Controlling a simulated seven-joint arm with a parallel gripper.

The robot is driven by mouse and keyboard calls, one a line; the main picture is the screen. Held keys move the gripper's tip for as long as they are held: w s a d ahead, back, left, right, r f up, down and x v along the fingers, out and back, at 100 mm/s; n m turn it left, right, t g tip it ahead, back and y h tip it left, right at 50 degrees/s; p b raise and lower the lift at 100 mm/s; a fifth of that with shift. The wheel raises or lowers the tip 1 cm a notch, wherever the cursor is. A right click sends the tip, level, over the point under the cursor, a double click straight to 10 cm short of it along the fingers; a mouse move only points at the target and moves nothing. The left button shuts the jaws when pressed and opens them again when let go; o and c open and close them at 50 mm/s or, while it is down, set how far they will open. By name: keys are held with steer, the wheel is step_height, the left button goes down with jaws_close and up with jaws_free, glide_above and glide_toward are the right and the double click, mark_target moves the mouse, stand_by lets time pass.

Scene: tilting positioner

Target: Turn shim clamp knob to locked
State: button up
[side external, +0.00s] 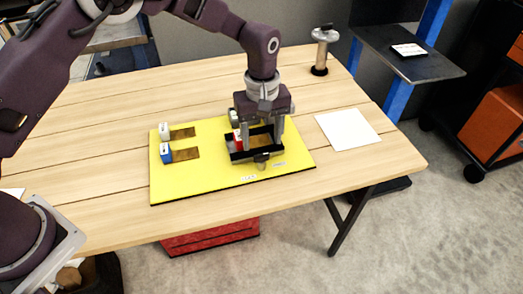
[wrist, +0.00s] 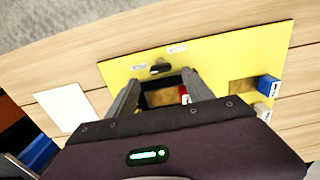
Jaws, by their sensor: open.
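The clamp knob (side external: 261,158) is a small dark bar-shaped handle at the front edge of a black-framed fixture (side external: 283,158) on the yellow board. In the wrist view the knob (wrist: 160,69) lies just beyond my fingertips, between two small white labels (wrist: 139,67) (wrist: 177,48). The label text is too small to read. My gripper (side external: 262,143) points down over the fixture with its fingers apart; nothing shows between them in the wrist view (wrist: 160,78) but the fixture behind. A red block (side external: 237,142) with a white mark sits inside the frame, partly hidden by a finger.
The yellow board (side external: 210,185) lies on a wooden table. A white block (side external: 165,131) and a blue block (side external: 166,153), each beside a brown plate, stand at its left. A white sheet (side external: 347,130) lies right of the board.

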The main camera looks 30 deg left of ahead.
mark_target(262, 154)
step_height(262, 154, down, 5)
steer(key=shift+f, duration=0.15)
steer(key=shift+c, duration=0.2)
jaws_close()
